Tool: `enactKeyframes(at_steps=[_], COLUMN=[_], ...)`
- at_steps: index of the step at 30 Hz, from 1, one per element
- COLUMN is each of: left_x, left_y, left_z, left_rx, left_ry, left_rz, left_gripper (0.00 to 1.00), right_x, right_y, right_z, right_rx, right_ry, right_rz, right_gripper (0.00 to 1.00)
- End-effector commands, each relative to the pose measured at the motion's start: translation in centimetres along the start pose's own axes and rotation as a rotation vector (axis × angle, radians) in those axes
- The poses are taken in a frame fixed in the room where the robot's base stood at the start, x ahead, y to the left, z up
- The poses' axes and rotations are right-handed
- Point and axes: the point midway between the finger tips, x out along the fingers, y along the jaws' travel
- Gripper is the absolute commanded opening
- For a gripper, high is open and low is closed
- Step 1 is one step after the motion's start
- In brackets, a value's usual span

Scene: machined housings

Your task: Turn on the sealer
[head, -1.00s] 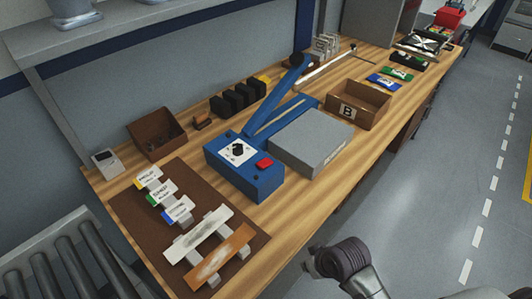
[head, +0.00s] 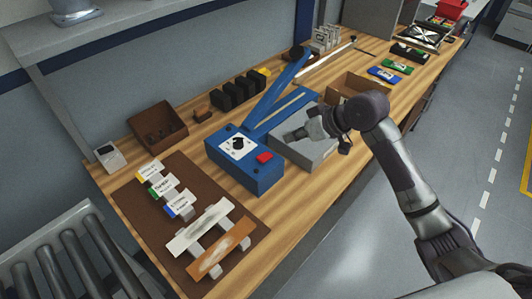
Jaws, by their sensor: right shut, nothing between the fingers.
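The blue sealer (head: 246,178) stands on the wooden bench, with its long blue arm (head: 272,92) raised toward the back. Its front block carries a white dial plate with a black knob (head: 238,143) and a red switch (head: 264,157). My right gripper (head: 290,136) is shut and empty. It is above the grey platform (head: 296,155) beside the sealer, to the right of the red switch and apart from it, pointing left toward the block. My right arm hides part of the platform and part of the cardboard box. My left gripper is not in view.
A brown mat (head: 133,205) with labelled tags and two strips lies at the front left. A brown bin (head: 158,127) and a small grey device (head: 110,157) stand behind it. A cardboard box (head: 358,87) is behind my right arm. Black blocks (head: 240,90) stand behind the sealer.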

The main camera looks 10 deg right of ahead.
Motion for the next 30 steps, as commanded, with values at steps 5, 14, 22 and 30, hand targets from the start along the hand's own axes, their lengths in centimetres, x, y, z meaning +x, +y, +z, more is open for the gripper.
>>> enactKeyframes(at_steps=[5,14,22,30], left_x=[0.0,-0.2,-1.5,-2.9], left_y=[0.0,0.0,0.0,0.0], left_z=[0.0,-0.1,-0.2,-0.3], left_rx=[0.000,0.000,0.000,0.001], left_ry=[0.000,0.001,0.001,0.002], left_rz=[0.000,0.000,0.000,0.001], left_gripper=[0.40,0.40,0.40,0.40], right_x=[-0.3,0.2,4.5,10.1], right_y=[0.2,0.1,0.0,-0.1], right_z=[-0.6,-0.6,-0.7,-0.6], right_rx=[0.001,0.001,0.005,0.004], right_ry=[0.007,0.006,0.005,0.004], right_rz=[-0.007,-0.007,-0.009,-0.008], right_gripper=[0.00,0.00,0.00,0.00])
